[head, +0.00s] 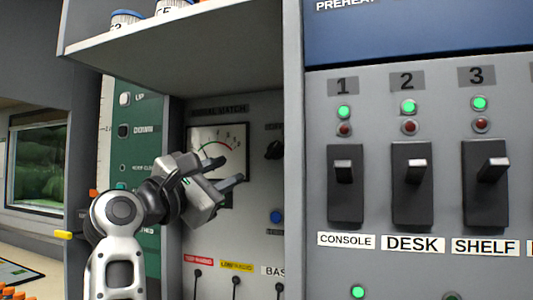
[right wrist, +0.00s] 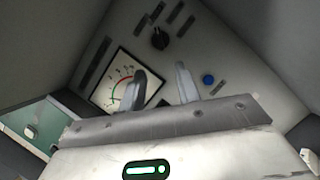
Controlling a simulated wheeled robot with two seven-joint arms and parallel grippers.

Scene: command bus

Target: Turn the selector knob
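A black round knob (head: 273,150) sits on the grey recessed panel, partly cut off by the edge of the upright divider in the head view. It shows whole in the right wrist view (right wrist: 159,38), beyond the fingertips. My right gripper (head: 228,170) is in front of the panel, left of the knob in the head view and apart from it. It is open and empty; in the right wrist view its two fingers (right wrist: 160,68) stand spread, with the knob above the gap between them. My left gripper is in neither view.
A dial meter (head: 216,140) is behind my right gripper, with a blue button (head: 276,216) below the knob. A shelf (head: 175,40) overhangs the recess. The divider (head: 293,120) separates it from a panel of black switches (head: 411,185) at right.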

